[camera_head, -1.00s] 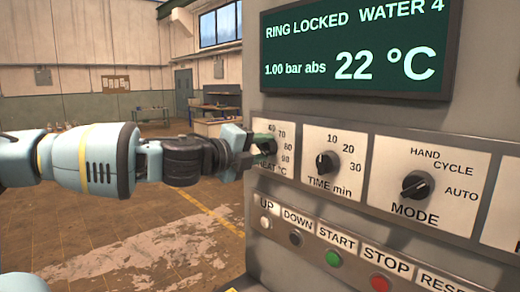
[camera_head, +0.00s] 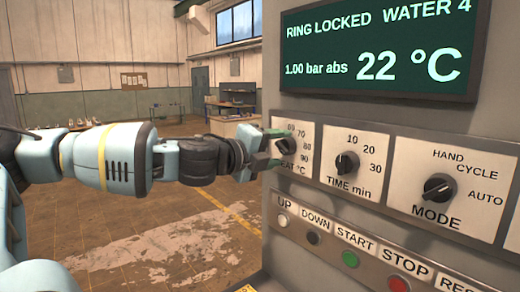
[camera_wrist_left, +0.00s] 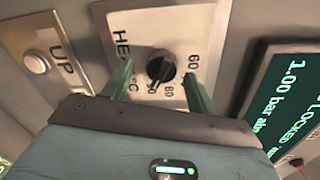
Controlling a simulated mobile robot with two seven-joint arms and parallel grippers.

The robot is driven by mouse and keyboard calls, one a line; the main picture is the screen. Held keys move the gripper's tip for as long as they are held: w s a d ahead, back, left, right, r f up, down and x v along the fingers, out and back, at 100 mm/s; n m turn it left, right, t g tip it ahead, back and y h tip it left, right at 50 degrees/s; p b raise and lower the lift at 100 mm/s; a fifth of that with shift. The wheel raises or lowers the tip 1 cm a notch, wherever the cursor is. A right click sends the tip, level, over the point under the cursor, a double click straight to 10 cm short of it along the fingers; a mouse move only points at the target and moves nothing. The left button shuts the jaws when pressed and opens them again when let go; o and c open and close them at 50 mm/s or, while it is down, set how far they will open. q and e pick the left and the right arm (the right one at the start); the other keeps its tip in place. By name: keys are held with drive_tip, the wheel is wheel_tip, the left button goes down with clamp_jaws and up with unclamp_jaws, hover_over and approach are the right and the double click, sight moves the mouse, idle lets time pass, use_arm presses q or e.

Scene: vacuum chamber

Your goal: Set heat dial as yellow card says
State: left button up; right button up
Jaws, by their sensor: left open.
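The heat dial is a black knob (camera_wrist_left: 160,68) on a pale plate marked HEAT °C, best seen in the left wrist view. My left gripper (camera_wrist_left: 157,78) is open, with one green finger on each side of the knob; whether they touch it is unclear. I cannot make out the dial's exact setting. The yellow card is not readable here; only a small yellow edge shows at the bottom. My right gripper is not in view.
Right of the heat dial are the TIME dial (camera_head: 347,164) and the MODE dial (camera_head: 439,188). Below is a button row with START (camera_head: 350,259) and STOP (camera_head: 398,284). The display (camera_head: 380,50) above reads 22 °C. Open floor lies left.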

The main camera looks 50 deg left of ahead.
use_arm(q)
drive_tip(key=s+p, duration=0.1)
drive_tip(key=s, duration=0.5)
drive_tip(key=shift+s+a+r, duration=0.15)
drive_tip(key=shift+s+r, duration=0.15)
drive_tip(key=shift+r, duration=0.05)
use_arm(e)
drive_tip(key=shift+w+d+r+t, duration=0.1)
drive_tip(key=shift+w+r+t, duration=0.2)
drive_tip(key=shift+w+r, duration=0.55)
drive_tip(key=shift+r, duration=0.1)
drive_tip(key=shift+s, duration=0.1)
